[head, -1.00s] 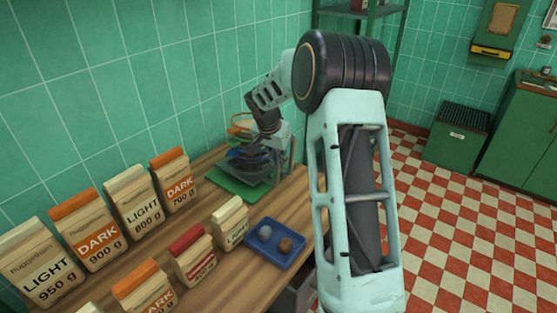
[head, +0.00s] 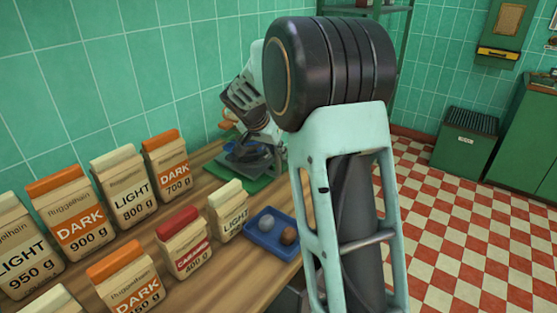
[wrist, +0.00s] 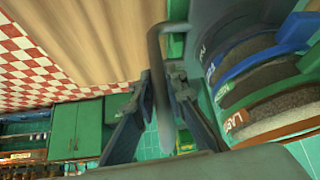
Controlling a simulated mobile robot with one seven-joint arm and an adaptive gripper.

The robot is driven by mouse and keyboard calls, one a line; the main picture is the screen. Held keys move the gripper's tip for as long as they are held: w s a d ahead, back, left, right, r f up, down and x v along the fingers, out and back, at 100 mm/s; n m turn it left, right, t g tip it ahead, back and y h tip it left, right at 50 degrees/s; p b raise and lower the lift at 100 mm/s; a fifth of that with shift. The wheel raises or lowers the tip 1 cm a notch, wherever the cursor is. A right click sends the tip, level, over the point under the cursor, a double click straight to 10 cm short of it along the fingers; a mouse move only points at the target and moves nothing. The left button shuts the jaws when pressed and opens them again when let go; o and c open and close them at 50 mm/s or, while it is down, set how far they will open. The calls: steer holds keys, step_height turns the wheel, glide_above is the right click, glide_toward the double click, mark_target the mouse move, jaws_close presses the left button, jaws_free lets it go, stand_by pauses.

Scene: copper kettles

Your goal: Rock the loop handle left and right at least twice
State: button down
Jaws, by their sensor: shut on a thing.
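The loop handle (wrist: 158,65) is a grey bar that curves down between my gripper's fingers in the wrist view. My gripper (wrist: 162,80) is shut on it. Beside the handle on the right is a stack of labelled round tiers (wrist: 262,82) with green, blue and orange bands, seen tilted. In the head view the dark stack (head: 243,162) stands on a green mat (head: 262,184) at the far end of the counter. My gripper and wrist cover much of it there, and the handle cannot be made out.
Several paper bags (head: 122,185) line the wooden counter (head: 200,262) along the tiled wall. A blue tray (head: 270,248) with two small lumps lies near the counter's right edge. Checkered floor (head: 450,230) is open to the right.

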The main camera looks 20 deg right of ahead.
steer(key=shift+s+a+f+b, duration=0.15)
steer(key=shift+a+b, duration=0.1)
steer(key=shift+b, duration=0.7)
steer(key=shift+h, duration=0.3)
steer(key=c, duration=1.9)
jaws_free()
steer(key=shift+c, duration=0.2)
steer(key=v, duration=1.2)
steer(key=shift+s, duration=0.2)
steer(key=shift+d, duration=0.1)
